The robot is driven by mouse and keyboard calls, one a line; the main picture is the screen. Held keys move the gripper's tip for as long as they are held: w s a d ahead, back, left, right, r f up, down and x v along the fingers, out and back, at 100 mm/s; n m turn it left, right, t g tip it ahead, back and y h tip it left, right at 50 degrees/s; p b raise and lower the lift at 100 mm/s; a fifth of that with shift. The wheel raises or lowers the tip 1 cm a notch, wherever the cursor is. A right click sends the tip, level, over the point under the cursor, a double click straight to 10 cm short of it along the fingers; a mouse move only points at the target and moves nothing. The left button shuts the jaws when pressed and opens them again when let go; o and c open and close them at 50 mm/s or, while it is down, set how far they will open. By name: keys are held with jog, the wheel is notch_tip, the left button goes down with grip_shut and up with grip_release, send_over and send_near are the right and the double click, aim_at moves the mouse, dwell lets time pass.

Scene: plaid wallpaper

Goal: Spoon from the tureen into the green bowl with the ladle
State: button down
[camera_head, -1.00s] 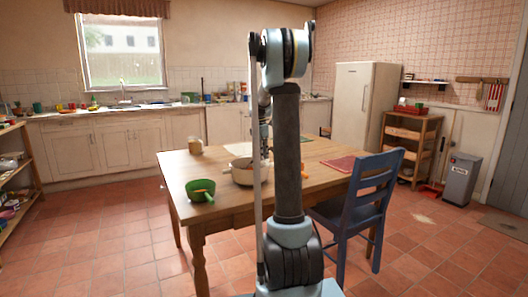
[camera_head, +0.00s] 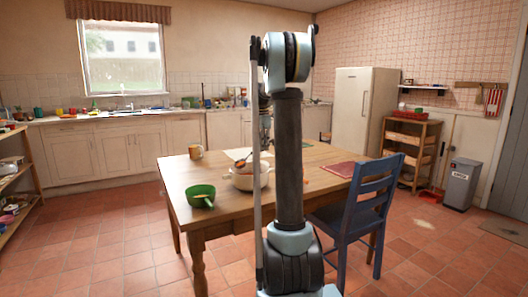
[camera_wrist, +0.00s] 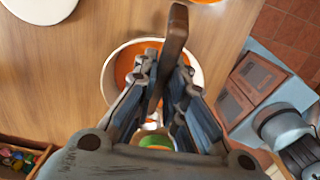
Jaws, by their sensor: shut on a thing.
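The green bowl (camera_head: 200,195) sits near the front left of the wooden table. The tureen (camera_head: 246,182), pale with a round rim, stands to its right, partly hidden behind my arm. In the wrist view the tureen (camera_wrist: 108,85) holds orange contents under my gripper. My gripper (camera_wrist: 166,78) is shut on the ladle's brown handle (camera_wrist: 176,35). A green patch low between the fingers in the wrist view is too covered to name.
A mug (camera_head: 196,152) stands at the back left of the table. A white plate (camera_wrist: 40,8) lies beyond the tureen. A red mat (camera_head: 342,169) lies at the right. A blue chair (camera_head: 366,205) stands at the table's right front. The table's left middle is clear.

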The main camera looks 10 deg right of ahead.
jog(key=d+y, duration=0.2)
jog(key=shift+w+g+y, duration=0.3)
jog(key=shift+g+y, duration=0.1)
jog(key=shift+a, duration=0.1)
jog(key=shift+s+a+f+h, duration=0.3)
jog(key=shift+s+a+f, duration=0.3)
jog(key=shift+s+a, duration=3.4)
jog(key=shift+s+a+f+h, duration=0.45)
jog(key=shift+s+a, duration=1.65)
jog(key=shift+a, duration=3.75)
jog(key=shift+s+a+r+t+h, duration=1)
jog(key=shift+a+r+t+h, duration=0.3)
jog(key=shift+a+r+h, duration=2.5)
jog(key=w+d+f+g+y, duration=0.1)
jog(key=w+d+g+y, duration=0.1)
jog(key=d+y, duration=0.4)
jog(key=shift+d+f+y, duration=0.2)
jog(key=shift+d+y, duration=0.15)
jog(key=shift+d, duration=0.2)
